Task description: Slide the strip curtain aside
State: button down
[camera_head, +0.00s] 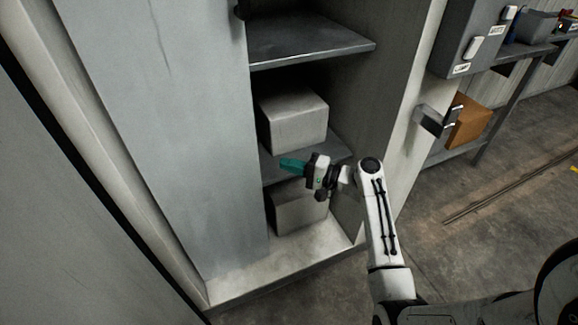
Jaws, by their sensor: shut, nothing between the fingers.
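The strip curtain (165,120) is a wide pale grey sheet hanging over the left part of a cabinet opening. Its right edge runs down the middle of the view, and its lower end is close to the cabinet floor. My gripper (285,165) has teal fingers that are shut and empty. It points left, just right of the curtain's edge at about mid height. A small gap shows between the fingertips and the edge in the picture; I cannot tell their distance in depth.
Right of the curtain, the open bay shows an upper shelf (310,47), a pale box (294,122) and a lower box (297,208) partly behind my gripper. A side rack with an orange-brown box (469,124) stands at the right. Open floor (480,240) lies at the right.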

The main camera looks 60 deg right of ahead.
jog(key=v, duration=0.9)
jog(key=shift+p, duration=0.35)
jog(key=shift+s, duration=0.1)
jog(key=a+f+n+g+y, duration=0.2)
jog(key=a+f+n+g, duration=0.5)
jog(key=a, duration=0.6)
jog(key=s+a+f+n+g+h, duration=0.1)
jog(key=s+a+f+n+g, duration=0.15)
jog(key=s+a, duration=0.25)
jog(key=s+a+f+n+g+h, duration=0.1)
jog(key=s+a+f+n+g, duration=0.15)
jog(key=s+a+g, duration=0.2)
jog(key=s+a+r+n+g+h, duration=0.2)
jog(key=s+n+h, duration=0.15)
jog(key=s, duration=0.35)
notch_tip(320, 180, up, 17)
jog(key=h+p, duration=0.1)
jog(key=p, duration=1.5)
jog(key=shift+f+m, duration=0.2)
jog(key=shift+m, duration=0.15)
